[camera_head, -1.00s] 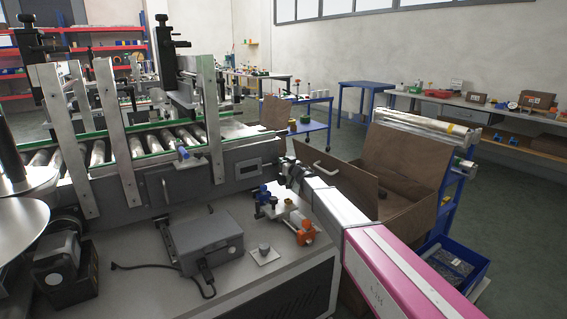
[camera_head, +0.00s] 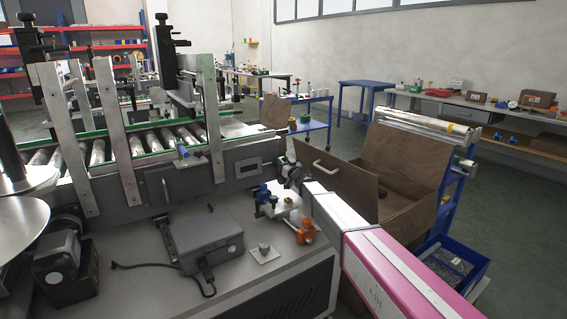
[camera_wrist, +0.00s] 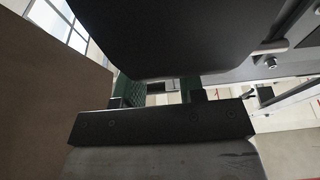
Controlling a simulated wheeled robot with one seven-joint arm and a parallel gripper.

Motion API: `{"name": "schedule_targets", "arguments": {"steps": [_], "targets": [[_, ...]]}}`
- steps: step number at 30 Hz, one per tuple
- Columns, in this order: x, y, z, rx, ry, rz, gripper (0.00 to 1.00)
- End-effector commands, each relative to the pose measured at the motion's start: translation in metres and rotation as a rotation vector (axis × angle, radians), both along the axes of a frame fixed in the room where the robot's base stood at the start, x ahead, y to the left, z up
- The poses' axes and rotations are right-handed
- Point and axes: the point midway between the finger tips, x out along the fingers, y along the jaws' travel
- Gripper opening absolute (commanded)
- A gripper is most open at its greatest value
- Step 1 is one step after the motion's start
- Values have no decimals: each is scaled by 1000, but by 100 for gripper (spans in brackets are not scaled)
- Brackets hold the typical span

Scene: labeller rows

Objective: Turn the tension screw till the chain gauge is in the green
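My gripper (camera_head: 289,154) is at the end of my white and pink arm, close to the right end of the grey conveyor frame (camera_head: 215,175). In the wrist view two dark finger stubs stand apart above a dark bar, with nothing seen held between them; my gripper (camera_wrist: 158,98) looks open. A small framed dark window (camera_head: 248,168) is on the conveyor side, left of my gripper; I cannot tell whether it is the chain gauge. I cannot make out the tension screw or any green gauge zone. A large dark surface (camera_wrist: 180,35) fills the upper wrist view.
Below the conveyor, a grey box (camera_head: 208,242) with a cable and a small fitting with blue and orange parts (camera_head: 290,217) are on the bench top. An open brown crate (camera_head: 400,180) stands right of my arm. Open floor lies further right.

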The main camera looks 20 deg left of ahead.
Motion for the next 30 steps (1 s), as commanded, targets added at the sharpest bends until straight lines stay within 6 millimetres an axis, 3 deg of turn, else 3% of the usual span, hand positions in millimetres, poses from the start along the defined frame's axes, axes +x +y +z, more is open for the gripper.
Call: {"name": "schedule_targets", "arguments": {"steps": [10, 24, 30], "targets": [[-11, -12, -4, -1, 1, -1, 36], [-62, -71, -24, 0, 0, 0, 36], [-68, -80, -28, 0, 0, 0, 36]]}}
